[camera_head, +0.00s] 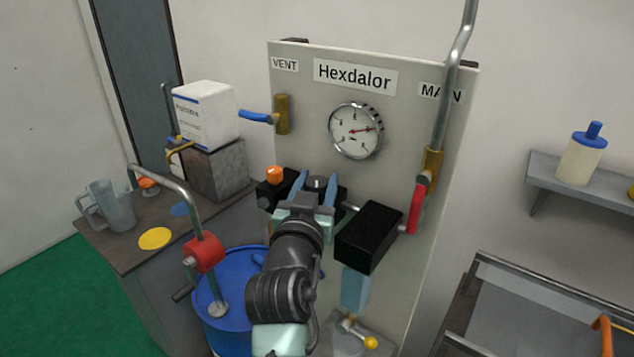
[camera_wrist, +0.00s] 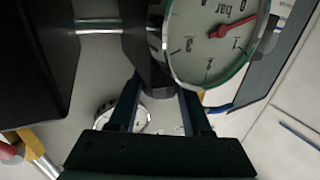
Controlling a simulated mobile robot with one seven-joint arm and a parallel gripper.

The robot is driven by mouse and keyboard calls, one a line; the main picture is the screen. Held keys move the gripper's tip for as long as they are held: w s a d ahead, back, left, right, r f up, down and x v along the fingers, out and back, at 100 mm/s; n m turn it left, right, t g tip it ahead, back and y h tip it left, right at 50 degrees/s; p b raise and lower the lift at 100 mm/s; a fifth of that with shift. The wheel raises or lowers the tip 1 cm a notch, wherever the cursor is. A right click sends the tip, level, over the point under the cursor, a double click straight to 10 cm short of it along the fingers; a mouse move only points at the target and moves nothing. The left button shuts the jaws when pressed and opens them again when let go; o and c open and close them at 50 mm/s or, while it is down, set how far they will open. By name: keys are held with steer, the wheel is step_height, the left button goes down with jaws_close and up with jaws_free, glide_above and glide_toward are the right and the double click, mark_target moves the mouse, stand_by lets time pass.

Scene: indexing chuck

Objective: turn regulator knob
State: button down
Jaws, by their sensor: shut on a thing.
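The regulator knob (camera_head: 317,184), dark with a paler round top, sits on the front of the grey Hexdalor panel (camera_head: 300,150), below the pressure gauge (camera_head: 355,130). My gripper (camera_head: 316,187) has its two blue fingers on either side of the knob and is shut on it. In the wrist view my gripper (camera_wrist: 162,100) shows its fingers around a dark part (camera_wrist: 155,75), which I take to be the knob. The knob's lower part is hidden by the gripper.
A black box (camera_head: 368,237) stands just right of my gripper, and an orange-topped black block (camera_head: 275,178) is close on its left. The blue-handled vent valve (camera_head: 258,117) and red main lever (camera_head: 417,208) flank the panel. A blue drum (camera_head: 235,277) stands lower left.

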steer(key=shift+r+n+y+p, duration=0.2)
steer(key=shift+n+y+p, duration=0.45)
steer(key=shift+p, duration=0.65)
steer(key=shift+f+n+y+p, duration=0.2)
steer(key=shift+n+y+p, duration=0.25)
steer(key=shift+y+p, duration=0.6)
steer(key=shift+d+f+n+y+b, duration=0.1)
steer(key=shift+f+n+y+b, duration=0.1)
steer(key=shift+n+y+b, duration=0.55)
steer(key=shift+y+b, duration=0.35)
steer(key=shift+b, duration=0.25)
steer(key=shift+r+y, duration=0.15)
steer(key=shift+y, duration=0.15)
steer(key=shift+c, duration=1.7)
jaws_free()
steer(key=shift+s, duration=0.1)
